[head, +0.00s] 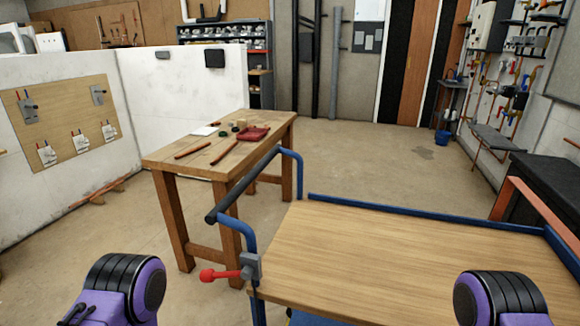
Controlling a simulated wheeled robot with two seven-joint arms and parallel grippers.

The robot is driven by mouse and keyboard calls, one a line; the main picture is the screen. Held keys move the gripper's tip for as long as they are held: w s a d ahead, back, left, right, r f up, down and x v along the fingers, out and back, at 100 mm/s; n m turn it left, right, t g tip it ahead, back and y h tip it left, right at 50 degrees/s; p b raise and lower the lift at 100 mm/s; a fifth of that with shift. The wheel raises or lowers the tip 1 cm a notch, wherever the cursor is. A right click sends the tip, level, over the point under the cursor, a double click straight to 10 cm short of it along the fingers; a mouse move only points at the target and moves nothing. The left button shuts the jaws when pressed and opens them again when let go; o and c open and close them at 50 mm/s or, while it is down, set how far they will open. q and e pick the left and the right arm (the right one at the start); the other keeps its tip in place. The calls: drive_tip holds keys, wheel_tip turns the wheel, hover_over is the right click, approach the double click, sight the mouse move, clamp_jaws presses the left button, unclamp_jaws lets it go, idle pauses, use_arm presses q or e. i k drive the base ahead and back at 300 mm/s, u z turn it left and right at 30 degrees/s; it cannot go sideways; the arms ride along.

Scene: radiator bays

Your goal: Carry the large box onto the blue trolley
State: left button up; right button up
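The blue trolley (370,250) stands close in front of me, right of centre. It has a bare wooden deck, blue edge rails and a dark push bar (240,185) on its left side. A red-knobbed clamp (225,274) sits at its near left corner. No large box shows in the head view. Purple and black parts of my two arms show at the bottom left and bottom right. Neither gripper shows in the frame.
A wooden workbench (235,152) with small tools stands just left of and behind the trolley. White partition walls (210,95) are at the left. A black case (548,190) is at the right. A blue bucket (442,137) is farther back. Open floor (375,160) lies behind the trolley.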

sight(372, 248)
drive_tip(key=z, duration=5.05)
drive_tip(key=k, duration=1)
drive_tip(key=u, duration=1.35)
drive_tip(key=i, duration=0.2)
